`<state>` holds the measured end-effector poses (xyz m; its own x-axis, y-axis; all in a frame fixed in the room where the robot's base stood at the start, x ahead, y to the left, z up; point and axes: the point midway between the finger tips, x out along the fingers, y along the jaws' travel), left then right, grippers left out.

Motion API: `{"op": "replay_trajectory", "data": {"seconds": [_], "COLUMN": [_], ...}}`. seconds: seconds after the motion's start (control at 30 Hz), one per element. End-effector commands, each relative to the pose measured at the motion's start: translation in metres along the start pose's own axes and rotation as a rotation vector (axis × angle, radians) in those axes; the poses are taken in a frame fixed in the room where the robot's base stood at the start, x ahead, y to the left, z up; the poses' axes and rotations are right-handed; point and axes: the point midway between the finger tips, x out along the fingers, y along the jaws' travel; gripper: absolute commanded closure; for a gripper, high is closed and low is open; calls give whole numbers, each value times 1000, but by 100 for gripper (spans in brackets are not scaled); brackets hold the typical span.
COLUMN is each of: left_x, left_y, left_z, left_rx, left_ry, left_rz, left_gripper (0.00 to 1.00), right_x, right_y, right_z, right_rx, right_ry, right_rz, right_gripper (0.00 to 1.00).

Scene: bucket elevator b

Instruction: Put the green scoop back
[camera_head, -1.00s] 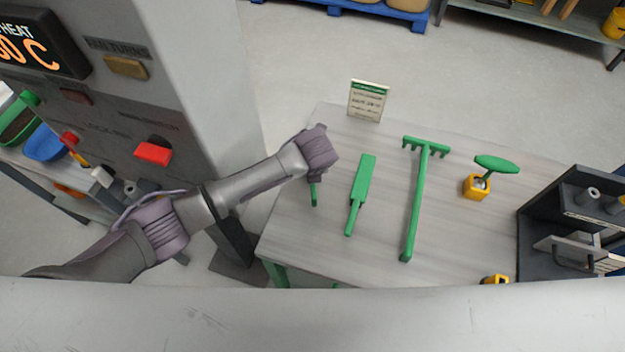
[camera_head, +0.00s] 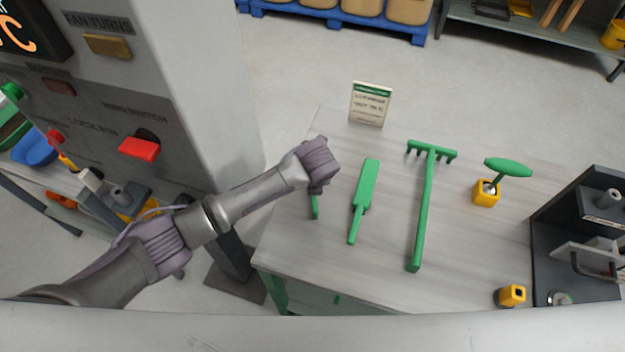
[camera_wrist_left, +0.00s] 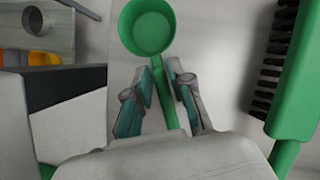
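The green scoop (camera_wrist_left: 149,30) has a round cup, seen from above at the top of the left wrist view. Its handle runs down from the cup between my left fingers. In the head view only part of the green scoop handle (camera_head: 315,208) shows below my left gripper (camera_head: 322,178); the cup is hidden there. In the wrist view my left gripper (camera_wrist_left: 162,72) has its fingertips close on both sides of the handle and appears shut on it. I cannot tell whether the scoop touches the table. My right gripper is not in view.
On the table (camera_head: 385,240) lie a green brush (camera_head: 367,185) and a green rake (camera_head: 424,205). Yellow holders (camera_head: 487,196), a sign (camera_head: 370,104) and a dark rack (camera_head: 570,225) stand there. A grey machine with a red switch (camera_head: 139,148) is at the left.

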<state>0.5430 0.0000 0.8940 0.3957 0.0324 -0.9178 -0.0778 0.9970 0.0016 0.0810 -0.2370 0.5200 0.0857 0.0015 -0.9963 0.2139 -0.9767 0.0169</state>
Motion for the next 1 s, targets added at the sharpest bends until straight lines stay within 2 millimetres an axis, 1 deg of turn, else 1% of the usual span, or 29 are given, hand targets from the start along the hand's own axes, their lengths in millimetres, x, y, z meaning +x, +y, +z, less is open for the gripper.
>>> {"op": "replay_trajectory", "data": {"seconds": [0.03,0.07,0.33,0.47,0.57,0.8,0.9,1.0], "left_x": [0,0,-1,-8,-23,-75,-94,-108], "left_y": [0,0,0,0,-1,-1,-1,-1], "left_z": [0,0,0,1,2,2,1,2], "left_rx": [0,0,0,0,0,0,1,-1], "left_ry": [0,0,-1,-2,-4,-6,-4,-3], "left_rz": [0,0,-1,-2,-4,-5,-3,-2], "left_gripper": [65,62,62,62,62,62,62,62], "right_x": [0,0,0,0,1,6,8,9], "right_y": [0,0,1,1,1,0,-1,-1], "right_z": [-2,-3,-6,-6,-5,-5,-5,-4], "right_rx": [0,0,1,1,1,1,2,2], "right_ry": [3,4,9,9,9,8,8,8], "right_rz": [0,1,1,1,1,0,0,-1], "right_gripper": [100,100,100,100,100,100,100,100]}}
